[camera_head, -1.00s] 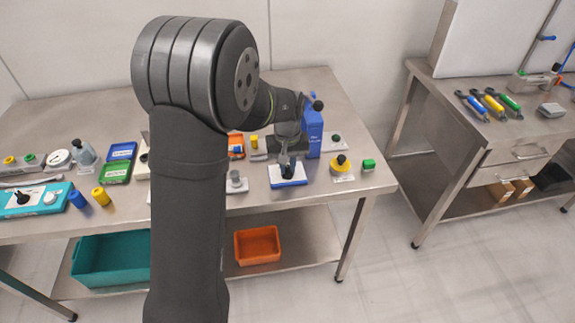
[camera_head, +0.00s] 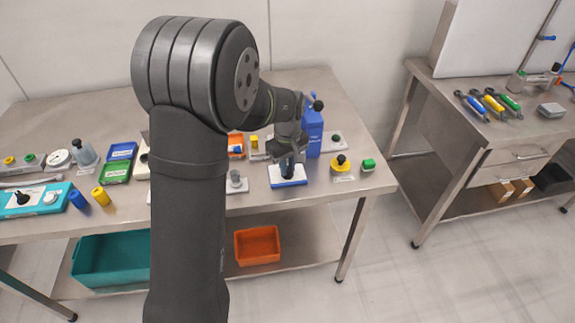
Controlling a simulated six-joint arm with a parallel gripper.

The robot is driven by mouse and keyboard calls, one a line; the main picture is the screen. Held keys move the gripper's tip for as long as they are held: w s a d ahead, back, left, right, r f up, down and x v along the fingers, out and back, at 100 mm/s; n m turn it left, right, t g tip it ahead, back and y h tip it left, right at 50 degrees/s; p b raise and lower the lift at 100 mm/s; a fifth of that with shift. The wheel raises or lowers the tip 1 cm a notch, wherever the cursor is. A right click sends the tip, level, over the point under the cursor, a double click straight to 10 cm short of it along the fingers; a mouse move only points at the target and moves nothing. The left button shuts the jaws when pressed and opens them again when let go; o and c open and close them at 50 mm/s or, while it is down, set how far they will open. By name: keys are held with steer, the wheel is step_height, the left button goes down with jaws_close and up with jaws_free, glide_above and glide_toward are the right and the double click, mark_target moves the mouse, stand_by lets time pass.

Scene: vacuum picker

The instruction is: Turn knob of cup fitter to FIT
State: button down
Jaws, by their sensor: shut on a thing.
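My gripper (camera_head: 288,173) points down over a small white-topped device with a blue base (camera_head: 303,182), near the front edge of the steel table. It is shut on the knob of this device. I cannot read any label or the FIT mark at this size, so the knob's setting cannot be told.
A grey knobbed fitting (camera_head: 236,181) is to the left. An orange bin (camera_head: 257,244) sits on the lower shelf. My arm hides the table's middle.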

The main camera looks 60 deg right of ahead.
steer(key=shift+r, duration=0.1)
steer(key=c, duration=1.4)
jaws_free()
step_height(320, 180, up, 17)
steer(key=shift+r, duration=0.2)
step_height(320, 180, down, 18)
steer(key=shift+r, duration=0.2)
